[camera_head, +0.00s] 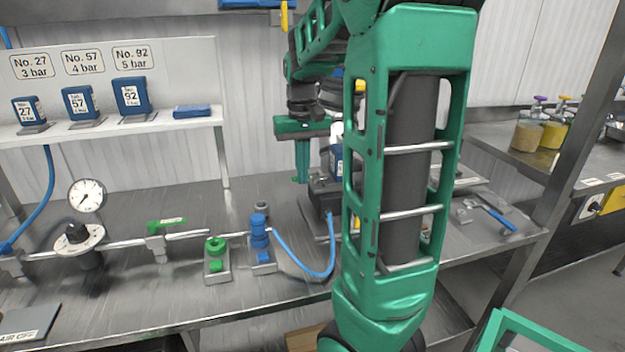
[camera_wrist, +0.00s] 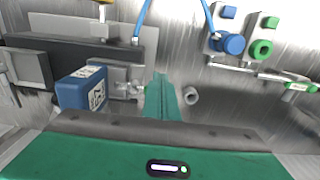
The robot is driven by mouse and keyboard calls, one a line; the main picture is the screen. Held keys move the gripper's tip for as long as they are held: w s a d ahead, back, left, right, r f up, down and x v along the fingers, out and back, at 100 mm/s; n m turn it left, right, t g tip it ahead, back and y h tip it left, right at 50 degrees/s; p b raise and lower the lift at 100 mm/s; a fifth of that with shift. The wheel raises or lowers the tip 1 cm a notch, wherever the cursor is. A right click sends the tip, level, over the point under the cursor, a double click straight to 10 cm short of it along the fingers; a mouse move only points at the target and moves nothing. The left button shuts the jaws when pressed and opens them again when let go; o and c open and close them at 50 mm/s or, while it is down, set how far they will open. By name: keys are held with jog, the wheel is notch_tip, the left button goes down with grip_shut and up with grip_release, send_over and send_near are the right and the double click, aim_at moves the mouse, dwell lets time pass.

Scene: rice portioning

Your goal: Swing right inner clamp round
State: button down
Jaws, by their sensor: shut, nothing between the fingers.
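My gripper (camera_head: 300,180) hangs fingers down over the bench, left of a dark fixture (camera_head: 325,194). Its green fingers are shut together with nothing between them. They also show in the wrist view (camera_wrist: 161,80), beside a small metal clamp (camera_wrist: 128,88) on the fixture's plate. I cannot tell whether the fingers touch the clamp, or whether it is the right inner one. A blue labelled block (camera_wrist: 82,90) stands in the fixture; part of it shows in the head view (camera_head: 336,165). My arm hides the fixture's right side in the head view.
A blue hose (camera_head: 306,268) loops from a blue fitting (camera_head: 259,232) to the fixture. A green-knobbed fitting (camera_head: 216,256) and a green-handled valve (camera_head: 160,229) stand to the left. The bench behind the pipe is clear.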

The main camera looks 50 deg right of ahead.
notch_tip(320, 180, up, 7)
jog(key=shift+s+a, duration=0.3)
jog(key=shift+a, duration=0.05)
dwell(0.4)
dwell(0.4)
